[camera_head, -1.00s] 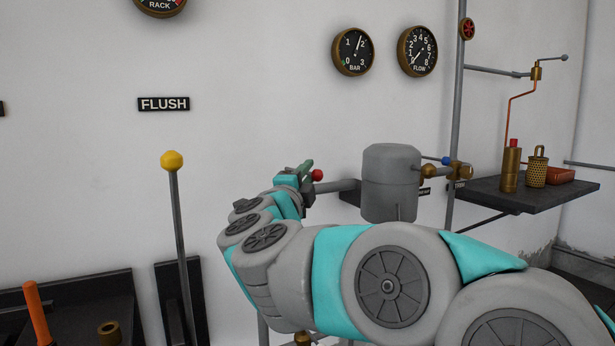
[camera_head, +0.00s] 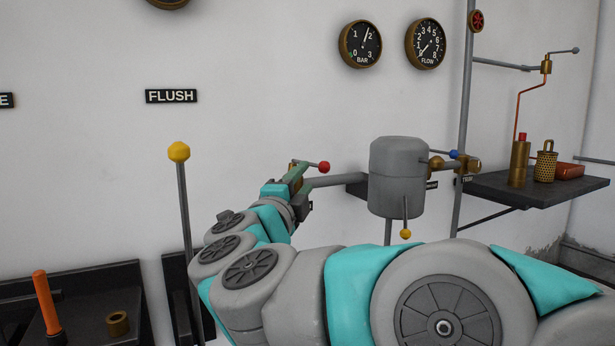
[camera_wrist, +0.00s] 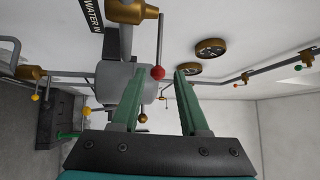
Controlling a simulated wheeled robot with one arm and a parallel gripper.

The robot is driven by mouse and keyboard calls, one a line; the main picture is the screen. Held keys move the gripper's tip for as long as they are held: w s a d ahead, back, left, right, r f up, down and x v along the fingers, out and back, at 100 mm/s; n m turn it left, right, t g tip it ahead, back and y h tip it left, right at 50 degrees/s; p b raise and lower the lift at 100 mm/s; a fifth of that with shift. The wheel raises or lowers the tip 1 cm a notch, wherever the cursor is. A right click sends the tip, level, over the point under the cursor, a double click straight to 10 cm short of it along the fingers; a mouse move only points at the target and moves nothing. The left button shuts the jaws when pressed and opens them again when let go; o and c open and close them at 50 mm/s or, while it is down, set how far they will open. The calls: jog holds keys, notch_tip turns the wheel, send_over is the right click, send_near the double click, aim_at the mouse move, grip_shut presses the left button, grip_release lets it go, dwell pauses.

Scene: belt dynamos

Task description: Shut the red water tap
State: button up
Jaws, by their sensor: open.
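The red water tap is a lever with a red ball (camera_head: 323,167) on its end, at the left end of the grey pipe. In the head view its lever lies nearly level, pointing right, and my gripper partly hides its brass body. In the wrist view the red ball (camera_wrist: 157,72) shows between my fingertips, its lever running up to a brass valve body (camera_wrist: 135,10) near a "WATER IN" label. My gripper (camera_head: 300,182) is open, its two green fingers (camera_wrist: 160,75) on either side of the ball in the picture. I cannot tell whether they touch it.
A grey tank (camera_head: 397,180) stands right of the tap, with a yellow-tipped lever (camera_head: 405,233) below it. A blue-knobbed tap (camera_head: 454,155) is further right, near a dark shelf (camera_head: 490,190). A tall yellow-topped lever (camera_head: 179,152) stands at left.

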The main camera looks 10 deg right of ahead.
jog(key=shift+s+a, duration=0.15)
jog(key=shift+s, duration=0.1)
